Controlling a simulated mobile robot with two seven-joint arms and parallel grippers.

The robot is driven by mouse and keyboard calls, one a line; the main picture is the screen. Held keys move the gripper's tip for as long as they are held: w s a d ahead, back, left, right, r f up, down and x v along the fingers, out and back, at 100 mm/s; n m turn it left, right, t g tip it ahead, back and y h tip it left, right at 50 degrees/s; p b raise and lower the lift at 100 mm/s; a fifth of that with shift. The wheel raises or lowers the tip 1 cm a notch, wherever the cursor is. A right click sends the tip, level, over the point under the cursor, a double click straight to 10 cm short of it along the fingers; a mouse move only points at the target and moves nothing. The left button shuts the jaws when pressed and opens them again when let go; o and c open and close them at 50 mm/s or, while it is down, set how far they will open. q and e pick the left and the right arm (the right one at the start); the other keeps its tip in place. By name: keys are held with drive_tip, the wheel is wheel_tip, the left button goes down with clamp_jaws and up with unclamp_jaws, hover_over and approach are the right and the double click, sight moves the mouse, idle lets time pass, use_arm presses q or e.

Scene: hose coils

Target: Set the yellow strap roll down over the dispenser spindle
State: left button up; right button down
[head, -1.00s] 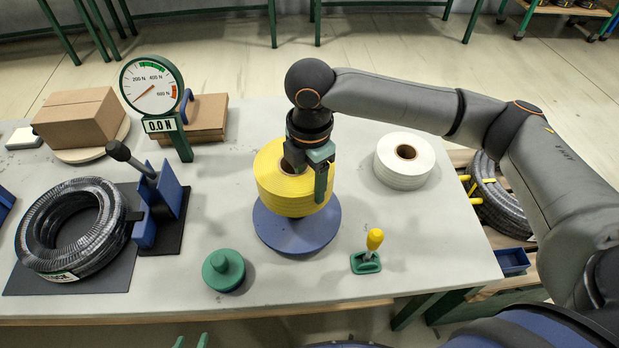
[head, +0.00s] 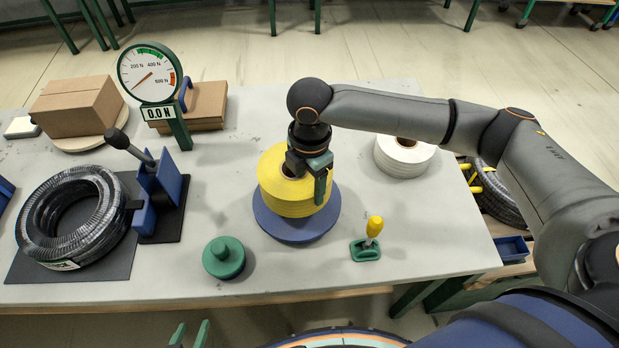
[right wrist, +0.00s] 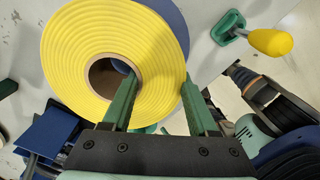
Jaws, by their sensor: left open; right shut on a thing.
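The yellow strap roll (head: 290,195) is upright above the blue dispenser base (head: 328,226), its hole facing up. My right gripper (head: 309,172) is shut on the roll's wall from above. In the right wrist view, one finger of that gripper (right wrist: 158,82) is inside the brown core of the roll (right wrist: 65,65) and the other is against its outer side. The spindle is hidden, and I cannot tell whether the roll touches the base. My left gripper (head: 190,335) is open and empty at the bottom edge, off the table's front.
A white roll (head: 403,156) stands behind right. A yellow-handled green tool (head: 365,248) and a green knobbed disc (head: 224,258) lie in front. The force gauge (head: 150,74), black hose coil (head: 68,222) and boxes (head: 78,105) are to the left.

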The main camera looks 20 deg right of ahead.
drive_tip(key=shift+w+f, duration=0.1)
drive_tip(key=shift+f, duration=0.2)
drive_tip(key=shift+p, duration=0.4)
drive_tip(key=shift+f+b, duration=0.6)
drive_tip(key=shift+f, duration=1.55)
idle(0.5)
idle(0.5)
drive_tip(key=c, duration=0.5)
unclamp_jaws()
drive_tip(key=shift+c, duration=0.2)
drive_tip(key=o, duration=0.4)
drive_tip(key=shift+o, duration=0.2)
drive_tip(key=shift+s+f, duration=0.1)
drive_tip(key=shift+s, duration=0.15)
wheel_tip(320, 180, up, 13)
drive_tip(key=shift+w+f, duration=0.1)
drive_tip(key=shift+f, duration=0.05)
